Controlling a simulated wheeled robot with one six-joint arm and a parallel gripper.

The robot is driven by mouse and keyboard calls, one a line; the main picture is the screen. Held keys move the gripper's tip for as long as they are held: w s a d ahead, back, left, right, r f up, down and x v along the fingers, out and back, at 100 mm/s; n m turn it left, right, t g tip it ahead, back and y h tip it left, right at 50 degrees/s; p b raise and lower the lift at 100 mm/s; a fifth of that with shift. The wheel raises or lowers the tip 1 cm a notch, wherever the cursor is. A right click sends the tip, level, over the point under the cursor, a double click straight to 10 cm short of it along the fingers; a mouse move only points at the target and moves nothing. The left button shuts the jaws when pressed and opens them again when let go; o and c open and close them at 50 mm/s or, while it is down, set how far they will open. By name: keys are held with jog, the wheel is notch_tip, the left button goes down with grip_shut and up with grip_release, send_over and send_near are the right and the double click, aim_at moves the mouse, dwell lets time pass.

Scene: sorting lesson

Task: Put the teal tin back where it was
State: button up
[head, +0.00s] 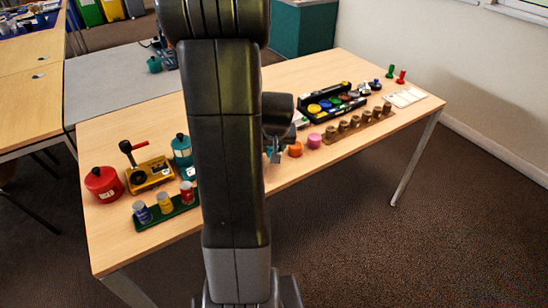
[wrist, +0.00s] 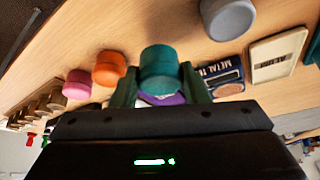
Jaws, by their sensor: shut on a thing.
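My gripper (wrist: 159,82) is shut on the teal tin (wrist: 160,62), with one finger on each side of it in the wrist view. A purple thing (wrist: 162,99) shows partly, just below the tin in the picture. I cannot tell whether the tin touches the table. In the head view my arm hides most of the gripper and the tin. The orange tin (wrist: 110,68) and the pink tin (wrist: 77,83) stand beside the teal tin, to its left in the wrist view. They also show on the table in the head view, orange (head: 295,149) and pink (head: 314,140).
A grey tin (wrist: 228,18), a dark "METAL" label (wrist: 222,76) and a cream label (wrist: 278,56) lie to the right in the wrist view. A black tray (head: 322,118) of coloured discs and a wooden rack (head: 352,129) of brown pieces stand near the orange and pink tins.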

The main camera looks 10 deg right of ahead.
jog(key=shift+f, duration=1.75)
jog(key=shift+f+b, duration=0.15)
jog(key=shift+b, duration=0.25)
jog(key=o, duration=1.1)
jog(key=shift+r, duration=0.4)
jog(key=p+v, duration=0.2)
jog(key=v, duration=0.9)
jog(key=shift+s+r, duration=0.2)
jog(key=shift+s, duration=0.05)
